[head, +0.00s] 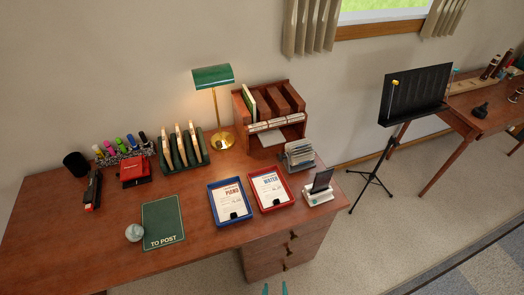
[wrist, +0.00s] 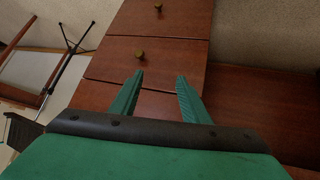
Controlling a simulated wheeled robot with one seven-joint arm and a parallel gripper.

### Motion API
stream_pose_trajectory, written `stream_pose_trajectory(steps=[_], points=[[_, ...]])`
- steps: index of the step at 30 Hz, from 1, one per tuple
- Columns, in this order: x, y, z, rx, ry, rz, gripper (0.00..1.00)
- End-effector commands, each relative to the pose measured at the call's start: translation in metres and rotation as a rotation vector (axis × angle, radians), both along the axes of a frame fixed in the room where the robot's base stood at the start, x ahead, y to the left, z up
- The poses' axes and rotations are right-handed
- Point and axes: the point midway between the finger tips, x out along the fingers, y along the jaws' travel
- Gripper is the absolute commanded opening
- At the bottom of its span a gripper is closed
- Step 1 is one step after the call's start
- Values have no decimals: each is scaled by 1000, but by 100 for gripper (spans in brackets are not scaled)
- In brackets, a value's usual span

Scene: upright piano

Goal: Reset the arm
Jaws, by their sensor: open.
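My gripper (wrist: 160,85) is open and empty in the wrist view, its two green fingers apart with nothing between them. Beyond the fingers is the reddish wooden drawer front (wrist: 145,60) of the desk, with small brass knobs. In the head view only the tips of my gripper (head: 275,289) show at the bottom edge, in front of the desk and below its top. The rest of my arm is hidden from the head view.
The desk (head: 60,235) carries a green mat (head: 162,222), a blue tray (head: 229,201), a red tray (head: 271,188), a lamp (head: 213,78) and a wooden organizer (head: 262,142). A music stand (head: 415,92) stands right of it. Carpet (head: 400,230) in front is clear.

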Motion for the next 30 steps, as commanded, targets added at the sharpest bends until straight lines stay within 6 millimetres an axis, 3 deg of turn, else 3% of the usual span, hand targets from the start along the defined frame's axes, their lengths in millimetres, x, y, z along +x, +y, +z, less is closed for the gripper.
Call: stream_pose_trajectory(steps=[1, 9, 21, 25, 30], points=[[-16, 6, 10, 2, -28, -8, 42], [-75, 26, 88, 25, -225, -42, 42], [-138, 45, 233, 121, -503, -23, 42], [-145, 47, 261, 144, -550, -13, 42], [-148, 48, 272, 156, -571, -10, 42]])
